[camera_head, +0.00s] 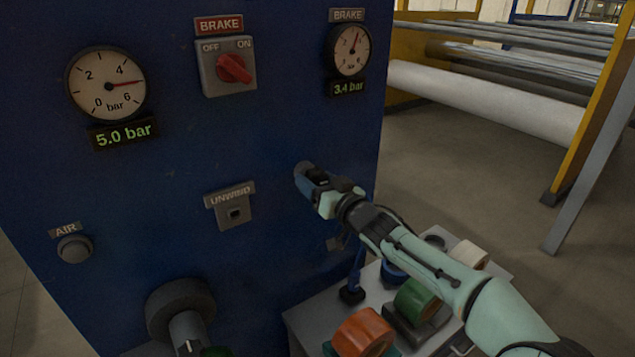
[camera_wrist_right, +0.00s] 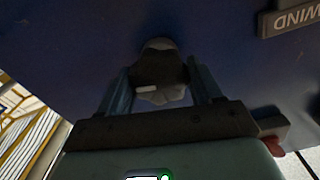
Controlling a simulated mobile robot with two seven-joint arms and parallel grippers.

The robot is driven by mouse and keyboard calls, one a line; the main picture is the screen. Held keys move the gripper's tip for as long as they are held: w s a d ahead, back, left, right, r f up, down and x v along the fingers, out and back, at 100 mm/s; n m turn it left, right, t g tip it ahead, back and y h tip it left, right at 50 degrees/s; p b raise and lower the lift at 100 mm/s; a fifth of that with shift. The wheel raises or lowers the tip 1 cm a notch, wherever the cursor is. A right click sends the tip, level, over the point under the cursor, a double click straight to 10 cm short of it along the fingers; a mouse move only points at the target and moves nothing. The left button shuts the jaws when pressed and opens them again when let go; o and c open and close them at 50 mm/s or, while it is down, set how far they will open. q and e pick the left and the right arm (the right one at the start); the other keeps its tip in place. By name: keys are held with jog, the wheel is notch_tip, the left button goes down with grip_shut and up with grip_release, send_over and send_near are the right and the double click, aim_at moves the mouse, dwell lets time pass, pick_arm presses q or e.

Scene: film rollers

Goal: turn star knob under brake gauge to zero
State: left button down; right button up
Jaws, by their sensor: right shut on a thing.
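The brake gauge (camera_head: 349,50) is at the upper right of the blue panel, and its display (camera_head: 347,87) reads 3.4 bar. My right gripper (camera_head: 304,178) is at the panel, below and left of that gauge. In the right wrist view, the dark star knob (camera_wrist_right: 158,68) with a pale mark sits between the two fingers of my right gripper (camera_wrist_right: 160,82), which is shut on it. In the head view the gripper hides the knob. My left gripper is not in view.
The red brake switch (camera_head: 234,68) and the air gauge (camera_head: 107,84), at 5.0 bar, are on the panel. Below are the UNWIND socket (camera_head: 235,213) and AIR button (camera_head: 75,249). A grey bench (camera_head: 310,318) with orange (camera_head: 362,332) and green (camera_head: 417,300) rolls stands under my right arm.

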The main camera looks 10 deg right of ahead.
jog(key=n, duration=0.4)
jog(key=shift+n, duration=0.3)
jog(key=n, duration=0.5)
jog(key=shift+n+b, duration=0.3)
jog(key=shift+b, duration=0.1)
jog(key=n, duration=0.5)
jog(key=shift+b, duration=0.4)
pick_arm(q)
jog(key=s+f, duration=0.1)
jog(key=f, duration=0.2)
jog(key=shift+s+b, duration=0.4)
pick_arm(e)
jog(key=n, duration=0.5)
jog(key=o, duration=1)
